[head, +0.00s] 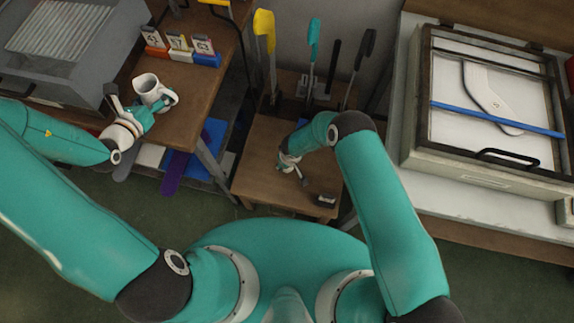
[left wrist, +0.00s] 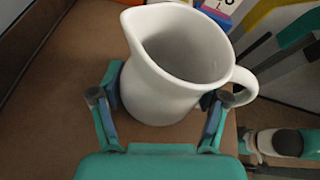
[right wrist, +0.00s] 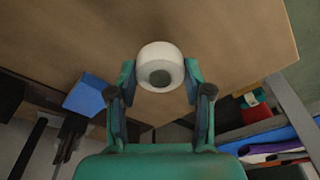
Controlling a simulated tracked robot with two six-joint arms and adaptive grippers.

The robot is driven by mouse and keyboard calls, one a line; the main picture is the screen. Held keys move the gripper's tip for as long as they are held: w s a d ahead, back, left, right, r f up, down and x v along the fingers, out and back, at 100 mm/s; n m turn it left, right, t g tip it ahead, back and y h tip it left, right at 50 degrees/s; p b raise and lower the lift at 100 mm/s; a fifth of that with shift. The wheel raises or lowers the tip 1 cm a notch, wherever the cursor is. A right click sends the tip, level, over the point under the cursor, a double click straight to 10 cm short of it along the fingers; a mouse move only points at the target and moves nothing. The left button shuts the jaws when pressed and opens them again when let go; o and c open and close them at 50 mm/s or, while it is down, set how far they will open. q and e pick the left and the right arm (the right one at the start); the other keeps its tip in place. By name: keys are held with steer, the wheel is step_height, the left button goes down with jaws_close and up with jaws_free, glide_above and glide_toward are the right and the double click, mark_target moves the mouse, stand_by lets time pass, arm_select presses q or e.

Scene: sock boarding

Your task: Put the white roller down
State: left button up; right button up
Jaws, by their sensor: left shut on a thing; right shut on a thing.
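The white roller (right wrist: 160,58), a short white cylinder with a dark core, is between the fingers of my right gripper (right wrist: 163,88) in the right wrist view. That gripper is shut on it. In the head view my right gripper (head: 289,163) is over the small wooden table (head: 262,160); the roller is mostly hidden there. I cannot tell whether it touches the tabletop. My left gripper (head: 150,112) is shut on a white jug (head: 147,84) at the left bench. The jug looks upright in the left wrist view (left wrist: 170,95), a finger on each side.
A small dark object (head: 325,200) lies at the small table's front right corner. Yellow, teal and dark upright tools stand at its back. Numbered cards (head: 178,43) stand on the left bench (head: 195,95). A framed box (head: 490,100) with a blue bar is at right.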

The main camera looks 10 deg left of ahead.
steer(key=shift+f, duration=1.9)
steer(key=shift+f, duration=0.15)
steer(key=o, duration=1.2)
